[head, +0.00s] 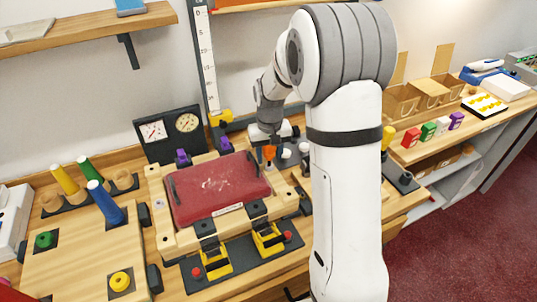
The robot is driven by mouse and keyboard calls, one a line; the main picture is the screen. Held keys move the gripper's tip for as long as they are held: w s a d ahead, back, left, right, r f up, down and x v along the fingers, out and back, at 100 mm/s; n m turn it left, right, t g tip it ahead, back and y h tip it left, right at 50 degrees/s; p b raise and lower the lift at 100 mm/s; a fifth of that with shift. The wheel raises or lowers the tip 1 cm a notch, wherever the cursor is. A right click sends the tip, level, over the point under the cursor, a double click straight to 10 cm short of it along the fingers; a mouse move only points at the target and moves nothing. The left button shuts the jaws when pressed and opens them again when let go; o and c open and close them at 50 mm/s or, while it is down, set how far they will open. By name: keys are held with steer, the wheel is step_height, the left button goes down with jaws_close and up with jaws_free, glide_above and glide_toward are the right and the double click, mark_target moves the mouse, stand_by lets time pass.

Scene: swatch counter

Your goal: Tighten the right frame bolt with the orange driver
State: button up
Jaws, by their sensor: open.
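The wooden frame (160,212) holds a dark red pad (215,190) on the bench. Purple knobs stand at its back edge, one to the left (182,157) and one to the right (225,144); I cannot tell which part is the right frame bolt. The orange driver (269,154) shows as a small orange piece just beyond the frame's back right corner. My gripper (270,143) is open, pointing down right at the driver's top. The fingertips are small and partly hidden, so I cannot tell whether they touch it. The driver's lower end is unclear.
Yellow toggle clamps (268,240) sit at the frame's front. A board with a blue peg (104,203) lies to the left, and a dial panel (168,133) stands behind. Grey-white items (304,152) stand close right of the driver. My arm hides part of the bench.

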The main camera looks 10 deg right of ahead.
steer(key=shift+n, duration=0.5)
steer(key=n, duration=0.4)
steer(key=shift+d+n, duration=0.1)
steer(key=shift+n, duration=0.3)
steer(key=n, duration=0.6)
steer(key=shift+w, duration=0.1)
steer(key=shift+c, duration=0.3)
